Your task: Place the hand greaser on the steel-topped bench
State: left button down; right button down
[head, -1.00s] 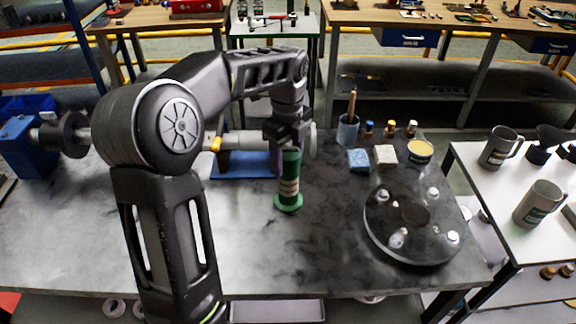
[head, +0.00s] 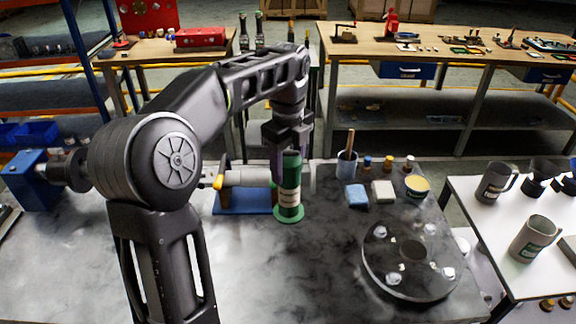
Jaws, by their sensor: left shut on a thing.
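The hand greaser, seemingly the green cylinder (head: 290,190) with a pale label and a round green foot, is upright in my left gripper (head: 289,148). The jaws are shut around its upper end, which they partly hide. Its foot shows over the near bench, just right of the blue mat; I cannot tell if it touches the top. The near bench (head: 290,270) has a grey mottled top that could be steel. My right gripper is out of view.
A cup with a stick (head: 347,165), small blocks, a tin (head: 416,187) and a dark round plate (head: 395,268) stand to the right. The front middle of the bench is clear.

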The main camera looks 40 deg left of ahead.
aim_at(109, 268)
jog(key=k+j, duration=1.25)
jog(key=j, duration=0.1)
